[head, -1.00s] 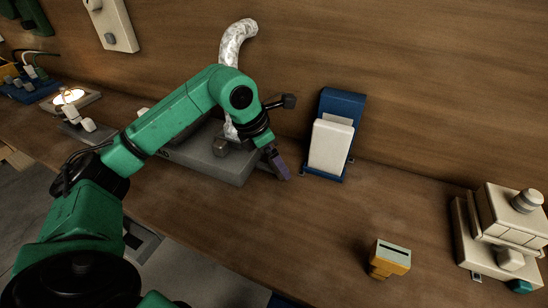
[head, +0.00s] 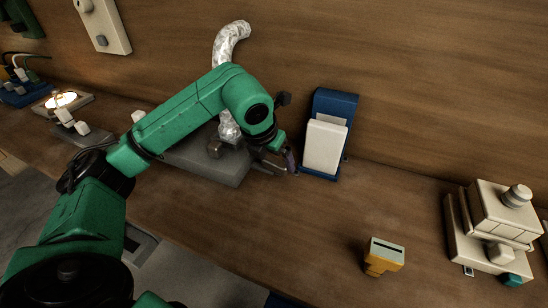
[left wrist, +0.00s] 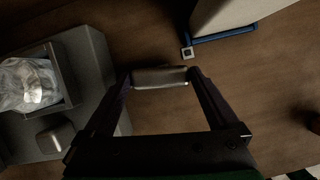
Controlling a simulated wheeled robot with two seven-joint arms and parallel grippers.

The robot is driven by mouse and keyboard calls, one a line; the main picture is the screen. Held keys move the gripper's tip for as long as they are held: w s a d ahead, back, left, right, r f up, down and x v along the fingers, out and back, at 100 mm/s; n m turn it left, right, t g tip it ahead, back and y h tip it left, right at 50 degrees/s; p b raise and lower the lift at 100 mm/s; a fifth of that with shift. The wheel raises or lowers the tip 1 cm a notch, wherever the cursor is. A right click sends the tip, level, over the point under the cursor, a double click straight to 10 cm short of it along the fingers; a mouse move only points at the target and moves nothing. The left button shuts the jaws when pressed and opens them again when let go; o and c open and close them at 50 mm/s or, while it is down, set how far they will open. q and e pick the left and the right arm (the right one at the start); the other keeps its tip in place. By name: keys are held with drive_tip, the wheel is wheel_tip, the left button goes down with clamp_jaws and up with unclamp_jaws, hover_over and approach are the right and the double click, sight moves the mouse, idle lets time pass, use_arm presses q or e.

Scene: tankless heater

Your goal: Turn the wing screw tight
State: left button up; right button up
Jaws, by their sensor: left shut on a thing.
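My left gripper (head: 281,163) is low over the table, between the grey heater base (head: 205,165) and the blue-and-white holder. In the left wrist view its fingers (left wrist: 160,80) are shut on the two ends of a short grey bar (left wrist: 161,76). I cannot tell whether this bar is the wing screw; no wing shape shows clearly. The grey base also shows in the left wrist view (left wrist: 100,75), left of the fingers, with a small grey block (left wrist: 52,139) on it. A foil duct (head: 230,45) rises from the base, partly hidden by my arm. My right gripper is out of view.
The blue-and-white holder (head: 325,145) stands close to the right of my left gripper. A yellow block with a slotted top (head: 384,256) and a cream device (head: 490,225) are farther right. The wooden wall rises behind. The table's front middle is clear.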

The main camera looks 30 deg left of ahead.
use_arm(q)
drive_tip(key=o, duration=1)
drive_tip(key=v, duration=1.4)
drive_tip(key=shift+r, duration=0.25)
drive_tip(key=shift+s, duration=0.15)
